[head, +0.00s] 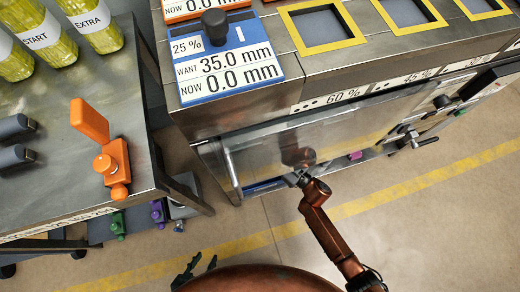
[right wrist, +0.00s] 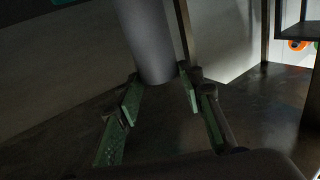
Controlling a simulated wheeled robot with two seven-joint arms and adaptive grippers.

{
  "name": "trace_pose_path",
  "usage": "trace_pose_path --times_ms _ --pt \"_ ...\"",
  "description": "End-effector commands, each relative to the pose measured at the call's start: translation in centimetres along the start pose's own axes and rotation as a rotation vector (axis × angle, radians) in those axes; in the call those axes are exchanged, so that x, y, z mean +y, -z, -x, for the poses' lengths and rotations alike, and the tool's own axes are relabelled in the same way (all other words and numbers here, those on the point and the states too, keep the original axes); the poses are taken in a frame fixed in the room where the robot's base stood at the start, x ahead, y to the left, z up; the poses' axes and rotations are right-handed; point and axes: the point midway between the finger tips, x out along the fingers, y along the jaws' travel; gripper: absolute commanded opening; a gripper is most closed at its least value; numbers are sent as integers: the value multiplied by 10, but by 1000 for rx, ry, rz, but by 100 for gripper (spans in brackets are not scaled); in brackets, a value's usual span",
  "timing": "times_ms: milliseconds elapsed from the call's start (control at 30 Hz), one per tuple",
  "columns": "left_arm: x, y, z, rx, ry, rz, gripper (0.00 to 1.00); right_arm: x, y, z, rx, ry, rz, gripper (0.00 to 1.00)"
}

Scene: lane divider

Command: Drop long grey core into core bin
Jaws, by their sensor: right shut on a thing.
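A grey cylinder, the long grey core (right wrist: 147,42), shows in the right wrist view, with its near end between the green fingers of my right gripper (right wrist: 160,92). The right gripper is shut on it. In the head view my copper right arm reaches to the clear panel on the machine's front. The right gripper and the core cannot be made out clearly there. My left gripper (head: 199,266) shows at the bottom of the head view, its dark fingers apart and empty, partly hidden by my body. I cannot identify the core bin in either view.
A clear panel (head: 340,125) fronts the machine under the 60 % and 45 % labels. A blue gauge plate (head: 225,60) reads WANT 35.0 mm, NOW 0.0 mm. A metal table (head: 50,185) at left bears yellow bottles and an orange tool (head: 112,160). The floor in front is clear.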

Motion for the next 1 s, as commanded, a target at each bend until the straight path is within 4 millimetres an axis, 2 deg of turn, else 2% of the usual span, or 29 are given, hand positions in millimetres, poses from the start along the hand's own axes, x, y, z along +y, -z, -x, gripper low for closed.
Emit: trace_pose_path --times_ms 33,300,867,900,1000 --pt "-4 -12 -7 10 0 -10 40 -1 -13 1 -4 0 -5 6" --pt "-11 -29 -18 125 -12 -57 40 0 -34 1 -2 -1 -4 6" --pt "-12 -34 -18 189 -27 -81 40 1 -39 1 1 -2 0 6" --pt "-12 -34 -18 189 -27 -81 40 1 -39 1 1 -2 0 37" --pt "-12 -34 -18 189 -27 -80 40 1 -39 1 0 -2 0 44"
